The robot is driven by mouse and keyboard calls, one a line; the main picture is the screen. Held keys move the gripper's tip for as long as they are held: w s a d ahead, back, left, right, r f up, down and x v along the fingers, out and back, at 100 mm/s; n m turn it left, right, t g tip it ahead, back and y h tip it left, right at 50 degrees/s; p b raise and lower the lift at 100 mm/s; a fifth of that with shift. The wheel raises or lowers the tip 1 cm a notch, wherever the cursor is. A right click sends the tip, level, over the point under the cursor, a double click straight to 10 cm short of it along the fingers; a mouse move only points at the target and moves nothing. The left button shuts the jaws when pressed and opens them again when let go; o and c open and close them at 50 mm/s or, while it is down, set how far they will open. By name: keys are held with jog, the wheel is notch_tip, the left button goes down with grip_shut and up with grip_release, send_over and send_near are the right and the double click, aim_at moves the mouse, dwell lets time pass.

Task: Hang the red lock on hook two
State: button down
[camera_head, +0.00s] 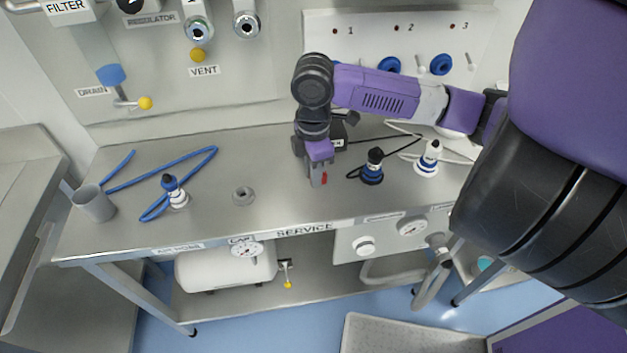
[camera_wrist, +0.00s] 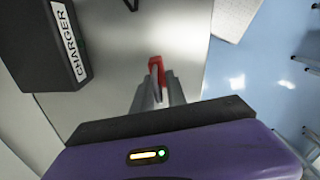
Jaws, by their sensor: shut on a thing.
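The red lock (camera_wrist: 156,66) shows between my gripper's fingertips in the wrist view. In the head view only a small red part of the lock (camera_head: 324,180) shows at the fingers. My gripper (camera_head: 317,178) points down over the steel bench and is shut on the lock; it also shows in the wrist view (camera_wrist: 158,88). The board (camera_head: 350,19) at the back wall has hooks numbered 1, 2 and 3. Hook two (camera_head: 420,66) is a small peg below the number 2, partly close behind my arm. Blue round things hang near the numbers.
A charger box (camera_wrist: 50,45) stands beside my gripper. A dark-topped blue fitting (camera_head: 372,168) and a white fitting (camera_head: 429,158) stand to the right.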

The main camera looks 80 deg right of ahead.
jog(key=shift+f+p, duration=0.3)
jog(key=shift+f, duration=1.25)
jog(key=shift+f, duration=0.2)
jog(key=c, duration=1.3)
grip_release()
jog(key=shift+c, duration=0.2)
